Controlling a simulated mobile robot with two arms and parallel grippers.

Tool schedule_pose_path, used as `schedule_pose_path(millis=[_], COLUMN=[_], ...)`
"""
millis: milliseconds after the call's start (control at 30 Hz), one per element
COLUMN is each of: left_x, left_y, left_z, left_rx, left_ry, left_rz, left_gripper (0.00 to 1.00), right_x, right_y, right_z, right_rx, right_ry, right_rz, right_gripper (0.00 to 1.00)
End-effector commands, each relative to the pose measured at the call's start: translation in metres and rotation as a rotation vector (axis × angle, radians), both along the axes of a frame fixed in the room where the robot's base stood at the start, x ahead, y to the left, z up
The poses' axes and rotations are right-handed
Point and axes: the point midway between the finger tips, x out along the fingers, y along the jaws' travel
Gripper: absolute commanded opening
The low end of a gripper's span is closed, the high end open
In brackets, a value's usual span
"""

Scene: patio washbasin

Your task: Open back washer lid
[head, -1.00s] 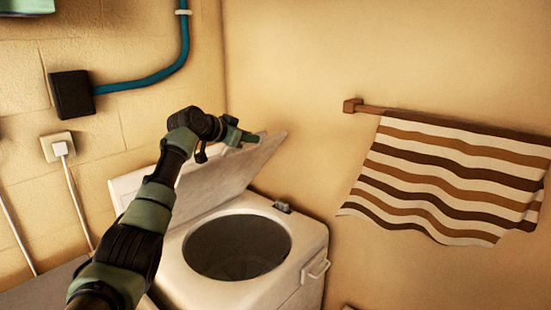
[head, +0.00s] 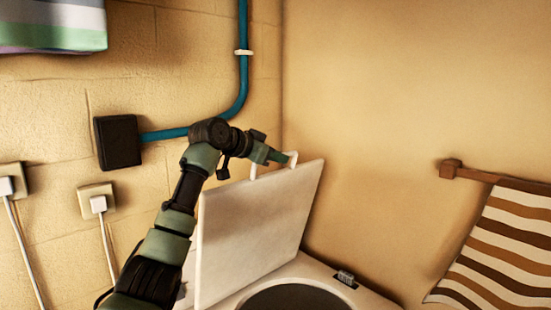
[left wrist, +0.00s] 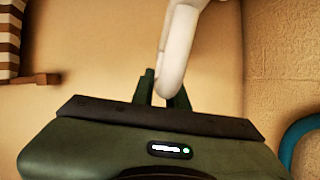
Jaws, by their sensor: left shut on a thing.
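The white washer lid (head: 255,235) stands raised, close to upright, at the back of the washer in the head view. Its white handle (head: 293,160) is a loop on the lid's top edge. My left gripper (head: 284,158) is at this handle and shut on it. In the left wrist view the handle (left wrist: 178,55) comes down between my left fingers (left wrist: 165,88). The washer body (head: 345,290) shows below, with part of the dark round tub opening (head: 297,299) uncovered. My right gripper is in neither view.
The yellow wall stands behind the lid. A blue pipe (head: 243,85) runs to a black box (head: 118,141) on the wall near my left arm. A striped towel (head: 505,245) hangs from a wooden rail (head: 480,174) on the right. White plugs with cords are at left.

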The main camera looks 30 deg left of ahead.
Motion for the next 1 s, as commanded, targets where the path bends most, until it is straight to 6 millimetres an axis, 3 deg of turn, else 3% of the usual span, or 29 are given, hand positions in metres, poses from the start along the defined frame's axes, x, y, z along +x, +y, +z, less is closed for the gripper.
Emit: schedule_pose_path(millis=[333, 367, 400, 433, 767, 1000], left_x=[0.000, 0.000, 0.000, 0.000, -0.002, -0.032], left_y=[0.003, 0.003, 0.002, 0.002, 0.002, 0.012], left_z=[-0.006, -0.006, -0.006, -0.006, -0.002, 0.007], left_rx=[0.003, 0.003, 0.003, 0.003, 0.001, 0.002], left_ry=[0.015, 0.015, 0.014, 0.013, 0.005, 0.002], left_rz=[0.006, 0.006, 0.006, 0.006, 0.002, 0.006], left_gripper=[0.00, 0.23, 0.34, 0.36, 0.36, 0.36], right_x=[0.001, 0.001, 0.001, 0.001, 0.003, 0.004], right_y=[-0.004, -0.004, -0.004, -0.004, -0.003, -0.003], right_z=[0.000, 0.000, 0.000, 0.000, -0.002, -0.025], right_rx=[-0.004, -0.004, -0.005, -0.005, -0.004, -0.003], right_ry=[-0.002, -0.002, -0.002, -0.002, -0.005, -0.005], right_rz=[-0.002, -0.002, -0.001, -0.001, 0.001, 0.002], right_gripper=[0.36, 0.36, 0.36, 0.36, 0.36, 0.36])
